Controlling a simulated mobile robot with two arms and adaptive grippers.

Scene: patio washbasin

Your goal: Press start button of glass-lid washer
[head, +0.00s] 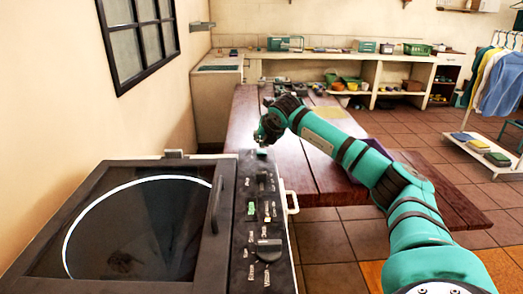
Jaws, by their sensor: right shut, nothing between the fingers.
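The washer (38,262) stands at the lower left with its dark glass lid (140,235) down and a handle on the lid's right side. Its black control panel (240,270) runs along the right side, with small labelled controls and a large dark knob. A small green button (251,208) sits near the middle of the panel. My right gripper (262,150) is shut and empty, pointing down at the panel's far end, beyond the green button. I cannot tell whether its fingertips touch anything. My left gripper is not in view.
A reddish wooden table (325,165) stands behind the washer, under my right arm. A counter with shelves (320,60) lines the back wall. A clothes rack (503,85) and a low white bench (480,150) are at right. Tiled floor is open between.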

